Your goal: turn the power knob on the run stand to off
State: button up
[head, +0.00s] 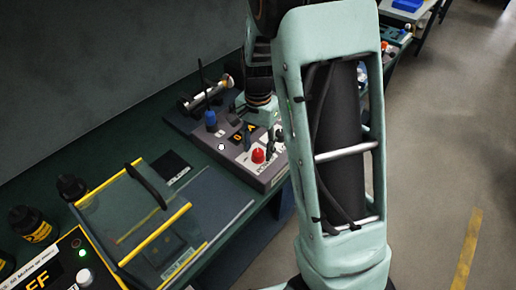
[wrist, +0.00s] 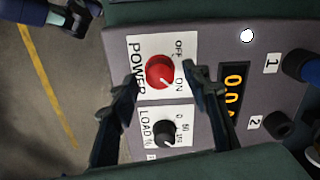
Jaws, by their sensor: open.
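The run stand (head: 272,179) is a grey box at the bench's right end in the head view. Its red power knob (head: 258,155) is on the front part. In the wrist view the red knob (wrist: 160,72) sits on a white POWER plate marked OFF and ON. I cannot clearly tell which mark it points at. My gripper (wrist: 162,80) is open, with one dark finger on each side of the red knob. Contact with the knob is not clear. In the head view my arm partly hides the gripper and the stand's right side.
A black LOAD knob (wrist: 166,133) is close to the red one. An orange display (wrist: 232,90) and a lit white lamp (wrist: 247,36) are on the panel. A clear yellow-edged cover (head: 130,215) and dark bottles (head: 30,224) stand at left. Open floor (head: 430,180) lies at right.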

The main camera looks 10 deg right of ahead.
jog(key=shift+f, duration=0.3)
jog(key=c, duration=1.2)
jog(key=shift+o, duration=0.2)
